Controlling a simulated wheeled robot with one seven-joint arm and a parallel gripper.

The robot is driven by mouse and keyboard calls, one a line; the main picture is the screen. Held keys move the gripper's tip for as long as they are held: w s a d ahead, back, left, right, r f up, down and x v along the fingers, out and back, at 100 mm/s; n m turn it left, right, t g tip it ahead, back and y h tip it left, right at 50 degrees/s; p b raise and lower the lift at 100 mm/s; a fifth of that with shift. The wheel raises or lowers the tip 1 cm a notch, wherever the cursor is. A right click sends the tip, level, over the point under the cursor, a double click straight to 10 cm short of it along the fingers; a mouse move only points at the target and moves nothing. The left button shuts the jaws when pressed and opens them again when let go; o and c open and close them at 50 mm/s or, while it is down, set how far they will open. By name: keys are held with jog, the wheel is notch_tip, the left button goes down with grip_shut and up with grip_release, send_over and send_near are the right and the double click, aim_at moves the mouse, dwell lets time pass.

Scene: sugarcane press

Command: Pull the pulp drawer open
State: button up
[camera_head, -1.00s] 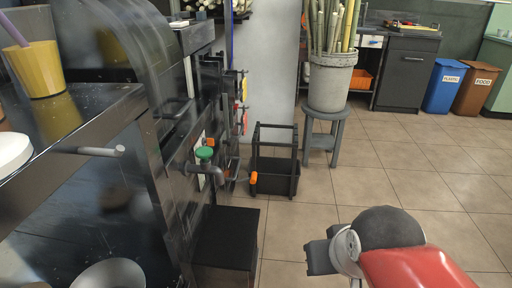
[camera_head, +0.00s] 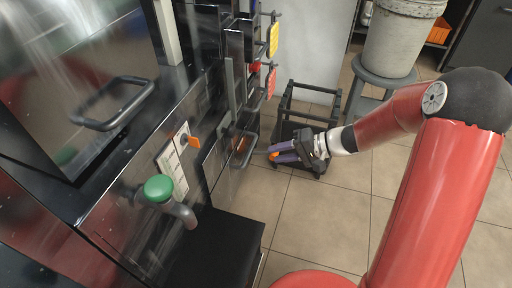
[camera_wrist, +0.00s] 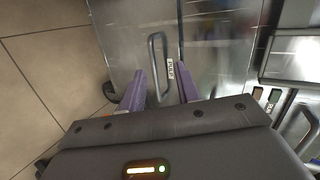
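The pulp drawer (camera_wrist: 215,55) has a shiny metal front with a small PULP label and fills the middle of the wrist view. Its handle (camera_wrist: 153,55) is a grey metal bar, upright in that view. My gripper (camera_wrist: 161,72) is open, and its two purple fingers stand on either side of the handle's line, pointing at the front. I cannot tell whether the fingertips reach the bar. In the head view my gripper (camera_head: 274,152) points left at the low part of the dark machine, close to a bar handle (camera_head: 243,148). The drawer looks shut.
A black rack (camera_head: 302,108) stands on the floor just behind my gripper. A grey stool (camera_head: 384,72) carries a pot. A black box (camera_head: 225,250) and a green-knobbed tap (camera_head: 159,188) are nearer, at the machine's side.

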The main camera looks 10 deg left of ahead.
jog(key=w+a+f+m+t+y, duration=0.1)
jog(key=w+f+m+t+y, duration=0.15)
jog(key=w+f, duration=0.25)
jog(key=x, duration=0.8)
jog(key=shift+s, duration=0.1)
grip_shut()
